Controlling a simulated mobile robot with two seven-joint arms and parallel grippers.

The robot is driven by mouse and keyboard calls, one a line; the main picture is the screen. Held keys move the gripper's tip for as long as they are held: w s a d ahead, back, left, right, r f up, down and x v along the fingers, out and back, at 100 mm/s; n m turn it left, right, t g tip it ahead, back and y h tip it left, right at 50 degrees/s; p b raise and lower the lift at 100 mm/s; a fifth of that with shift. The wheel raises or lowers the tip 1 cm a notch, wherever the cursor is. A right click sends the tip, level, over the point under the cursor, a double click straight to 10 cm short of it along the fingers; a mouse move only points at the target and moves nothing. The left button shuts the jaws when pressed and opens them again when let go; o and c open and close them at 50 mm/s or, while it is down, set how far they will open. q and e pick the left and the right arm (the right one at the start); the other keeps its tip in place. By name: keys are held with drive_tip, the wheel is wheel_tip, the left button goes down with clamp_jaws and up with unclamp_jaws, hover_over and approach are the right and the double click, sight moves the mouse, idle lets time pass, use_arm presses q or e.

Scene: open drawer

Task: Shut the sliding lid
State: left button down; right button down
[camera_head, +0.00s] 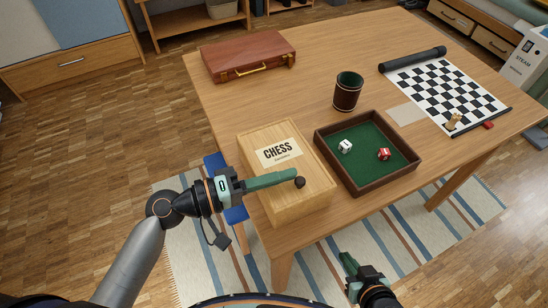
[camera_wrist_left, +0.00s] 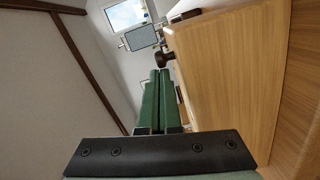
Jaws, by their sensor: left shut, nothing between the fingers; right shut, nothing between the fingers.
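The light wooden box (camera_head: 301,212) stands near the front left of the table. Its pale lid (camera_head: 283,130) bears a CHESS label and a dark round knob (camera_head: 300,183) near the front end. Any gap between lid and box is not clear. My left gripper (camera_head: 294,175) is shut and empty, reaching in from the left above the lid, its fingertips close to the knob. In the left wrist view the shut fingertips (camera_wrist_left: 159,73) point toward the knob (camera_wrist_left: 165,58); contact cannot be told. My right gripper (camera_head: 346,258) is shut and empty, low in front of the table.
A green-lined dice tray (camera_head: 398,181) with two dice stands just right of the box. A dice cup (camera_head: 347,92), a brown case (camera_head: 218,64) and a chess mat (camera_head: 446,88) lie farther off. The table (camera_head: 305,77) is clear behind the box.

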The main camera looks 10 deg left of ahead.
use_arm(q)
drive_tip(key=shift+s+d, duration=0.1)
idle(0.4)
drive_tip(key=shift+f, duration=0.1)
drive_tip(key=shift+s+a, duration=0.1)
drive_tip(key=shift+a, duration=0.1)
drive_tip(key=b+v, duration=0.2)
drive_tip(key=v, duration=1)
